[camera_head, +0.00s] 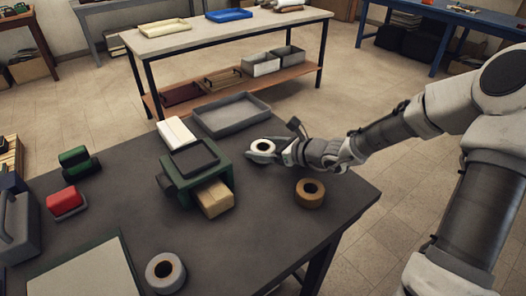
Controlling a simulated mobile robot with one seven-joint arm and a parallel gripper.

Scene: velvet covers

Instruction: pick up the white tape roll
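A small white tape roll (264,146) with a dark hole shows at the far right part of the dark table, right at my gripper (261,151). My gripper reaches in from the right, low over the table, and its pale fingers overlap the roll's edges. At this size I cannot tell whether the fingers touch the roll or are closed on it, or whether the roll rests on the table.
A brown tape roll (310,193) lies near the table's right edge, and a pale grey roll (165,272) lies at the front. A green dispenser-like box (180,186) stands left of my gripper. A grey tray (231,114) lies behind. The table's right front is clear.

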